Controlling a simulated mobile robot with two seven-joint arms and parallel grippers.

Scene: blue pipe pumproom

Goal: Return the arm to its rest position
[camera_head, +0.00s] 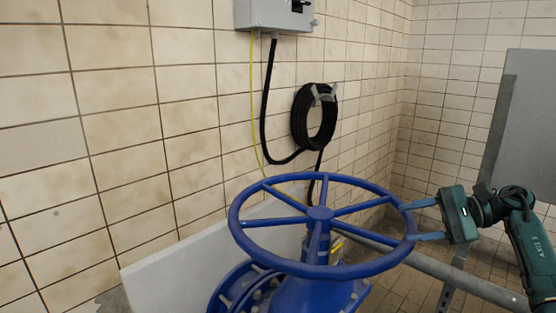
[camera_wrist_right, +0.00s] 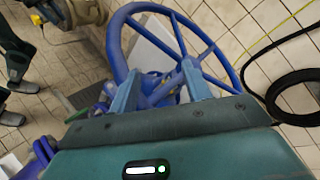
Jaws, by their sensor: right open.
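My right gripper (camera_head: 418,220) comes in from the right in the head view, at the right edge of a large blue handwheel (camera_head: 319,213). Its two light blue fingers are spread apart, with the wheel's rim close to or between the tips; I cannot tell whether they touch it. In the right wrist view the open fingers of my right gripper (camera_wrist_right: 158,92) point at the same blue handwheel (camera_wrist_right: 120,45). My right arm (camera_head: 532,250) is dark green and bent at the right edge. My left gripper is in neither view.
The handwheel sits on a blue flanged valve (camera_head: 320,293). A metal rail (camera_head: 450,274) runs below my right gripper. A coiled black hose (camera_head: 314,117) and a grey box (camera_head: 275,14) are on the tiled wall. A grey panel (camera_head: 527,130) stands at right.

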